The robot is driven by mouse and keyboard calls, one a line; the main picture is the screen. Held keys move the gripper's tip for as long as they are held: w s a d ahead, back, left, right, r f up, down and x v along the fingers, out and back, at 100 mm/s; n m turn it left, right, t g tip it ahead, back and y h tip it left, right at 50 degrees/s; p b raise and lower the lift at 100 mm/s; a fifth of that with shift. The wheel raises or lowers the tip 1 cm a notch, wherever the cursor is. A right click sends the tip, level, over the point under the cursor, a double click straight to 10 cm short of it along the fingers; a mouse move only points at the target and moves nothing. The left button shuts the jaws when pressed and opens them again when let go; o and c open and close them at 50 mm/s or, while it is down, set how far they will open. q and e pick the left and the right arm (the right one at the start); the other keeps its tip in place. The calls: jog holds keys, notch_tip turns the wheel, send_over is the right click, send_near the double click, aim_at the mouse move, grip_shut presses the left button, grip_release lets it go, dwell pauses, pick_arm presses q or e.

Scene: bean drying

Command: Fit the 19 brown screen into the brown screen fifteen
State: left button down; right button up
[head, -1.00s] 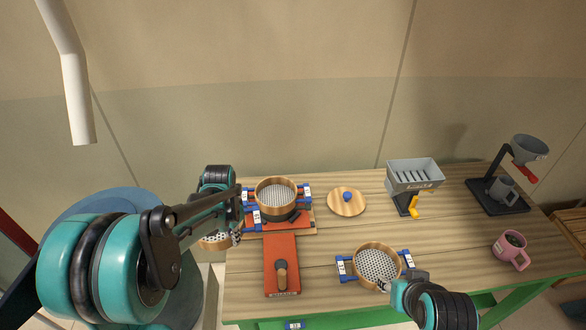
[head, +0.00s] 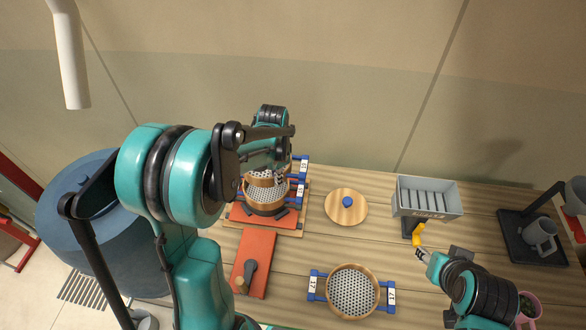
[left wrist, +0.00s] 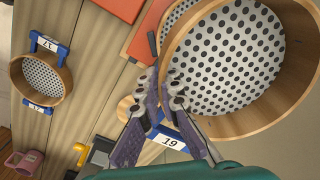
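The 19 brown screen (head: 264,181) is a round wooden ring with a perforated mesh. It hangs tilted above the brown screen fifteen (head: 265,209), which sits on the red stand with blue tagged handles at its right. In the left wrist view the 19 brown screen (left wrist: 235,62) fills the upper right, and part of the screen fifteen (left wrist: 176,14) shows behind it. My left gripper (left wrist: 165,85) is shut at its rim beside the blue handle tagged 19. My right gripper (head: 427,257) is empty above the table, right of screen 17; its finger opening is too small to judge.
Screen 17 (head: 352,291) lies at the front middle. A wooden lid (head: 345,207) with a blue knob lies right of the stand. A red board (head: 253,262) extends in front of the stand.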

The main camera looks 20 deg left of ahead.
pick_arm(q)
jog(key=shift+s+a+r, duration=0.15)
jog(key=shift+s+a, duration=0.2)
jog(key=shift+s, duration=0.25)
jog(key=shift+w+d, duration=0.15)
jog(key=shift+w, duration=0.15)
jog(key=shift+s+f+b, duration=0.25)
jog(key=shift+f+b, duration=0.55)
notch_tip(320, 180, down, 5)
jog(key=b, duration=0.4)
jog(key=shift+w+f+b, duration=0.1)
jog(key=shift+f+b, duration=0.1)
jog(key=shift+b, duration=0.1)
pick_arm(e)
notch_tip(320, 180, down, 6)
jog(key=shift+s+a, duration=0.25)
jog(key=shift+s, duration=0.15)
jog(key=shift+f, duration=0.25)
pick_arm(q)
jog(key=shift+f+b, duration=0.75)
jog(key=shift+b, duration=0.2)
pick_arm(e)
jog(key=shift+f, duration=0.65)
pick_arm(q)
jog(key=c, duration=1.6)
grip_release()
jog(key=shift+c, duration=0.2)
jog(key=shift+r, duration=0.1)
